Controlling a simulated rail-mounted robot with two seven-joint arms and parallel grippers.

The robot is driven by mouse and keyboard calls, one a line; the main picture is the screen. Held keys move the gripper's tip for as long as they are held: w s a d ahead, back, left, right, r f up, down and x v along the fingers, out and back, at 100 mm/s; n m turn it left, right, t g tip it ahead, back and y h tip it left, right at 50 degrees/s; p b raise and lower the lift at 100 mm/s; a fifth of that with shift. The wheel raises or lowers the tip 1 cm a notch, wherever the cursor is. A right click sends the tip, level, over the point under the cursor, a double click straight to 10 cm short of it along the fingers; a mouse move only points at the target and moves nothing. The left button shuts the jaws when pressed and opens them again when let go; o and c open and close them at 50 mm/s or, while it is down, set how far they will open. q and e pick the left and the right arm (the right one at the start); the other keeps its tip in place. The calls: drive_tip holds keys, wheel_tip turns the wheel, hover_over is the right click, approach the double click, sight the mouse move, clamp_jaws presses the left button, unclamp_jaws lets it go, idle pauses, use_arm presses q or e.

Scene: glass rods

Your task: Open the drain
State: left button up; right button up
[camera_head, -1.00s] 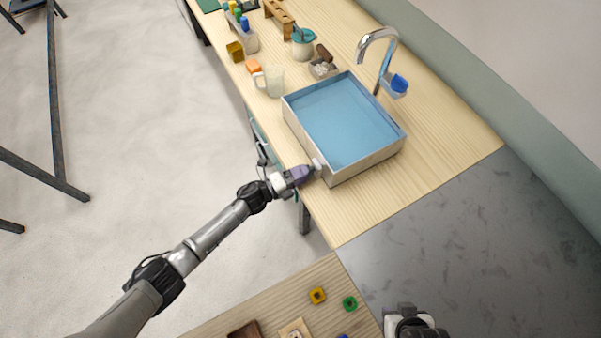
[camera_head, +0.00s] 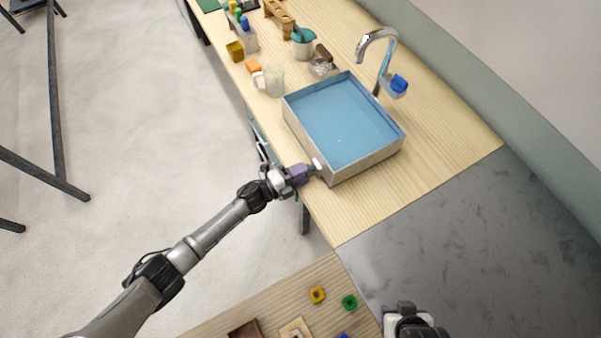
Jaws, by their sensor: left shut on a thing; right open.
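A rectangular basin (camera_head: 360,166) with pale walls stands on the wooden bench, filled with blue water (camera_head: 345,118). A small whitish drain knob (camera_head: 318,164) sits at the basin's near-left wall, close to its front corner. My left gripper (camera_head: 312,169) reaches in from the left and is shut on this knob; its fingertips partly hide it. I cannot see from here how far the drain is turned. My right gripper (camera_head: 408,325) is at the bottom edge of the view, away from the basin, and only partly visible.
A chrome faucet (camera_head: 378,50) with a blue handle (camera_head: 398,84) rises behind the basin. The bench (camera_head: 430,165) right of the basin is clear.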

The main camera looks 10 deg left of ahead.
use_arm(q)
drive_tip(key=o, duration=0.8)
drive_tip(key=shift+o, duration=0.6)
drive_tip(key=shift+f, duration=0.15)
use_arm(e)
drive_tip(key=shift+d, duration=0.1)
use_arm(q)
drive_tip(key=shift+s, duration=0.1)
